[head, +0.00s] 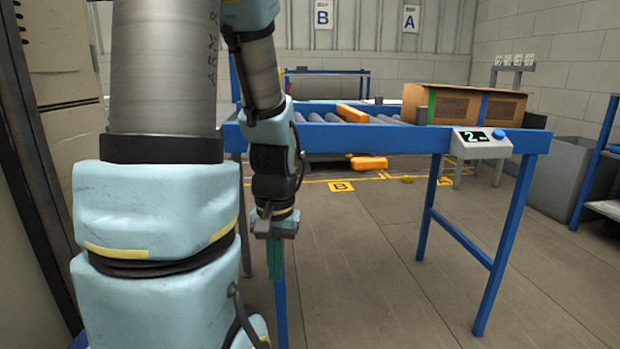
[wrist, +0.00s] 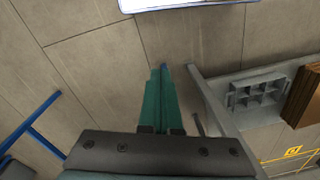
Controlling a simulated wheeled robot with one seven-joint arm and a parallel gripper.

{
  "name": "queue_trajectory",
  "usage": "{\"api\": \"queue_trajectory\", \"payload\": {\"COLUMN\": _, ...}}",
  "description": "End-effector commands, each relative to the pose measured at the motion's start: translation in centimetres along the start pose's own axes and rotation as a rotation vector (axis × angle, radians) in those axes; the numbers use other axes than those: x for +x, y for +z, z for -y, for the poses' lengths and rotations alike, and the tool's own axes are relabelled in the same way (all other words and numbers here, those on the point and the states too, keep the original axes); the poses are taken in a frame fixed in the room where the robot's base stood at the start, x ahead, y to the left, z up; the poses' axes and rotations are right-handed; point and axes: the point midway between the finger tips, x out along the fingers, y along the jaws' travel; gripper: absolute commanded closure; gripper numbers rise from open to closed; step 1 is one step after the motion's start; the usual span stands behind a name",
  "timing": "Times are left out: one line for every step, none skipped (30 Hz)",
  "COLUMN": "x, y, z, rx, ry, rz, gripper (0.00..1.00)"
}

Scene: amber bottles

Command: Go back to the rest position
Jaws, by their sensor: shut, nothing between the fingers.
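My gripper (head: 275,262) hangs pointing down in the head view, in front of the left end of the blue-framed roller conveyor. Its teal fingers are together with nothing between them. In the wrist view my gripper (wrist: 161,85) points over the bare floor, its two teal fingers side by side. My arm is bent, with its forearm hanging down beside the large upright links.
A blue roller conveyor (head: 400,139) carries an orange item (head: 352,113) and a cardboard box (head: 455,104). A display showing 2 (head: 480,140) is on its front rail. Another orange object (head: 369,162) shows below the rail. Open floor (head: 380,290) lies in front.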

Motion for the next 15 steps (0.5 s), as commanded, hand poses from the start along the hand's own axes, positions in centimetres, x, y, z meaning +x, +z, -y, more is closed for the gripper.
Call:
{"api": "queue_trajectory", "payload": {"x": -0.8, "y": -0.2, "z": 0.2, "rx": -0.038, "ry": 0.015, "rz": -0.045, "gripper": 1.0}}
{"api": "queue_trajectory", "payload": {"x": -1.2, "y": -0.3, "z": 0.3, "rx": -0.057, "ry": 0.023, "rz": -0.071, "gripper": 1.0}}
{"api": "queue_trajectory", "payload": {"x": -1.8, "y": -0.5, "z": 0.4, "rx": -0.084, "ry": 0.033, "rz": -0.105, "gripper": 1.0}}
{"api": "queue_trajectory", "payload": {"x": -2.2, "y": -0.6, "z": 0.5, "rx": -0.105, "ry": 0.04, "rz": -0.13, "gripper": 1.0}}
{"api": "queue_trajectory", "payload": {"x": -3.0, "y": -0.7, "z": 0.5, "rx": -0.116, "ry": 0.044, "rz": -0.145, "gripper": 1.0}}
{"api": "queue_trajectory", "payload": {"x": -4.2, "y": -0.7, "z": 0.5, "rx": -0.107, "ry": 0.043, "rz": -0.134, "gripper": 1.0}}
{"api": "queue_trajectory", "payload": {"x": -4.7, "y": -0.7, "z": 0.5, "rx": -0.105, "ry": 0.042, "rz": -0.132, "gripper": 1.0}}
{"api": "queue_trajectory", "payload": {"x": -5.3, "y": -0.7, "z": 0.5, "rx": -0.105, "ry": 0.042, "rz": -0.132, "gripper": 1.0}}
{"api": "queue_trajectory", "payload": {"x": -6.0, "y": -0.7, "z": 0.5, "rx": -0.104, "ry": 0.042, "rz": -0.131, "gripper": 1.0}}
{"api": "queue_trajectory", "payload": {"x": -6.5, "y": -0.7, "z": 0.6, "rx": -0.104, "ry": 0.042, "rz": -0.131, "gripper": 1.0}}
{"api": "queue_trajectory", "payload": {"x": -7.2, "y": -0.7, "z": 0.6, "rx": -0.104, "ry": 0.042, "rz": -0.131, "gripper": 1.0}}
{"api": "queue_trajectory", "payload": {"x": -7.9, "y": -0.7, "z": 0.6, "rx": -0.104, "ry": 0.042, "rz": -0.13, "gripper": 1.0}}
{"api": "queue_trajectory", "payload": {"x": -8.7, "y": -0.7, "z": 0.7, "rx": -0.104, "ry": 0.042, "rz": -0.13, "gripper": 1.0}}
{"api": "queue_trajectory", "payload": {"x": -9.3, "y": -0.7, "z": 0.7, "rx": -0.103, "ry": 0.042, "rz": -0.13, "gripper": 1.0}}
{"api": "queue_trajectory", "payload": {"x": -10.4, "y": -0.7, "z": 0.7, "rx": -0.103, "ry": 0.042, "rz": -0.13, "gripper": 1.0}}
